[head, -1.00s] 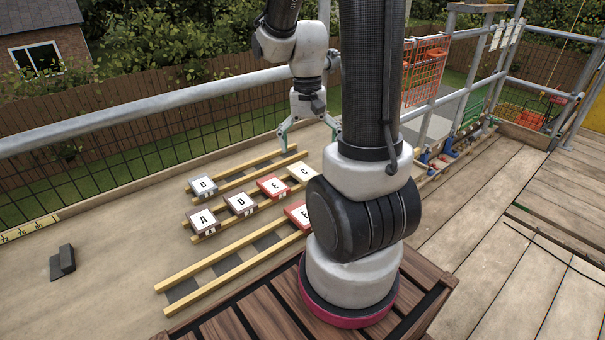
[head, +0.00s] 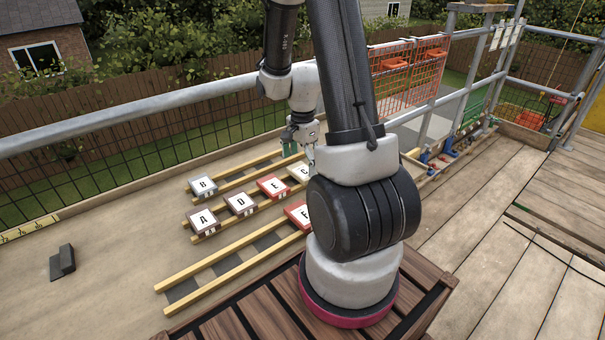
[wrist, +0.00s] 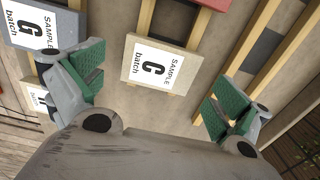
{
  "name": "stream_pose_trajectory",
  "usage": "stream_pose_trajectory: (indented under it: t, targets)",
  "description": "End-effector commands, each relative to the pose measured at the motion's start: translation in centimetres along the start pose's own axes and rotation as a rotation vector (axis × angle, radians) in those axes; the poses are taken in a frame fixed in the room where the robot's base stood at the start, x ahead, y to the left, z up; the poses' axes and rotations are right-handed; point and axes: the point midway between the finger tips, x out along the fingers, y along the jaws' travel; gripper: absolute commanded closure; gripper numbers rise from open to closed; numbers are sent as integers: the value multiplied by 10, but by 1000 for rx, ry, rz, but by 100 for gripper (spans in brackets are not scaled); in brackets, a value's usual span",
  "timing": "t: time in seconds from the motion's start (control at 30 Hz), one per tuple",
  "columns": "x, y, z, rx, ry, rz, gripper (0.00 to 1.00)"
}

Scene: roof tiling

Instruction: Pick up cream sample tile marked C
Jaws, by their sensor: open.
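The cream tile marked C (head: 297,174) lies at the right end of the middle row in the head view, partly hidden by my arm. In the wrist view the cream tile (wrist: 132,72) shows its white label, "SAMPLE C batch", near the middle. My gripper (head: 300,154) is above the tile in the head view. In the wrist view my gripper (wrist: 155,92) is open, one green-padded finger on each side of the cream tile, with nothing between the pads. The height gap to the tile is hard to judge.
Red tile E (head: 273,187) lies next to the cream tile, then tiles D (head: 240,203) and A (head: 203,221). Grey tile B (head: 203,186) and red tile F (head: 297,214) lie nearby. A grey labelled tile (wrist: 10,38) is beside the left finger. Wooden battens (head: 232,268) support the rows.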

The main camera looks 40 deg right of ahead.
Motion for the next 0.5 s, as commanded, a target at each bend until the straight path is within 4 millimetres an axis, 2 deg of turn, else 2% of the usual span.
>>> stream_pose_trajectory:
  t: [0.13,0.37,0.4,0.5]
  targets:
    - [18,1,0,-1,-1,3,0]
    - [21,0,0,-2,0,0,0]
    - [21,0,0,-2,0,0,2]
    - [21,0,0,-2,0,0,20]
